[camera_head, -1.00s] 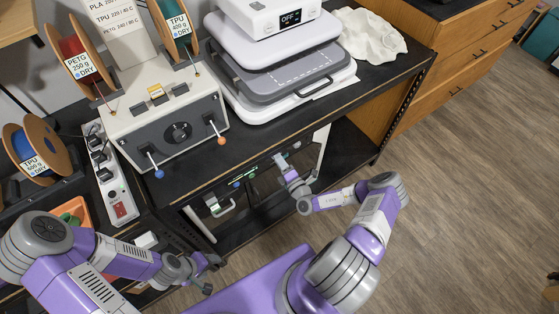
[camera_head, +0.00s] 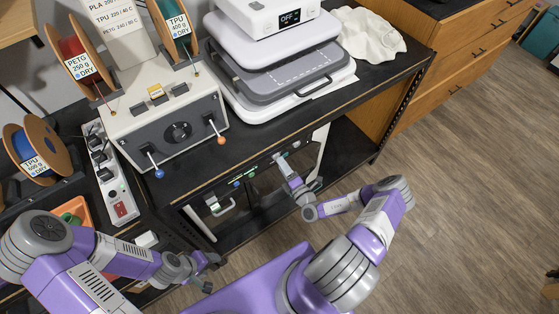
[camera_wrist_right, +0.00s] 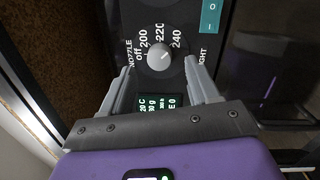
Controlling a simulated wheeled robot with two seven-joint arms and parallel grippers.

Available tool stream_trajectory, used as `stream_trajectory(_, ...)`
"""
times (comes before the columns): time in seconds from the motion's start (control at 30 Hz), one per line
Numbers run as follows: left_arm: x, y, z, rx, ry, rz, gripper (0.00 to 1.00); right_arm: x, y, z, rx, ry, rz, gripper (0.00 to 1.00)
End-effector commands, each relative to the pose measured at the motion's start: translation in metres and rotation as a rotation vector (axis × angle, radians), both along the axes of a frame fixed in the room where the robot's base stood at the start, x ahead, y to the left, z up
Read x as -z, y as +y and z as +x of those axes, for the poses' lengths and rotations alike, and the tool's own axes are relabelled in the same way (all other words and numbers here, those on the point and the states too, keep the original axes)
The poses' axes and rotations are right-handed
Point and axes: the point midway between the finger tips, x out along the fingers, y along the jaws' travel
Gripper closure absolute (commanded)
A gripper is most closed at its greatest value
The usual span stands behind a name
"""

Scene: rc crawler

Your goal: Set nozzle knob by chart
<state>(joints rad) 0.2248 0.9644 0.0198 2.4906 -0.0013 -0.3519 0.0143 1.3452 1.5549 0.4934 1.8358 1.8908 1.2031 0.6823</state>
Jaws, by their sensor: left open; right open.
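The nozzle knob (camera_wrist_right: 159,57) is a round pale knob on a dark panel, seen in the right wrist view. Its dial reads off, 200, 220 and 240, and its pointer mark seems to lean up and right, near 220. My right gripper (camera_wrist_right: 158,70) is open, one finger on each side of the knob; I cannot tell whether they touch it. In the head view this gripper (camera_head: 281,157) is at the front under the bench top. The chart (camera_head: 115,18) stands at the back, listing PLA, TPU 220/40 C and PETG 240/80 C. My left gripper (camera_head: 207,271) is open and empty.
A small lit display (camera_wrist_right: 158,102) sits below the knob, partly behind the gripper. A teal switch (camera_wrist_right: 210,15) is at its upper right. A grey box with two levers (camera_head: 170,115), several filament spools and a power strip (camera_head: 115,180) stand on the benches. The floor at right is clear.

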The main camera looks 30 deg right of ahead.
Motion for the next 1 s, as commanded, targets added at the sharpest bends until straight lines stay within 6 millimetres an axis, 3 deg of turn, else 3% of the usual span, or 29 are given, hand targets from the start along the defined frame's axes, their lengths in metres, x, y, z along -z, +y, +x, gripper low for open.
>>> stream_trajectory(0.1, -0.003, 0.0, 0.0, 0.0, 0.0, 0.0, 0.4, 0.001, -0.001, -0.021, 0.0, 0.002, 0.001, 0.4)
stream_trajectory(0.3, -0.004, 0.0, 0.0, 0.0, 0.0, 0.0, 0.4, 0.002, 0.0, -0.039, -0.001, 0.0, 0.001, 0.4)
stream_trajectory(0.87, -0.004, 0.0, 0.0, 0.0, 0.0, 0.0, 0.4, 0.002, 0.0, -0.041, -0.002, 0.0, 0.001, 0.4)
stream_trajectory(1.0, -0.004, 0.0, 0.0, 0.0, 0.0, 0.0, 0.4, -0.003, 0.021, -0.038, -0.083, -0.004, -0.029, 0.4)
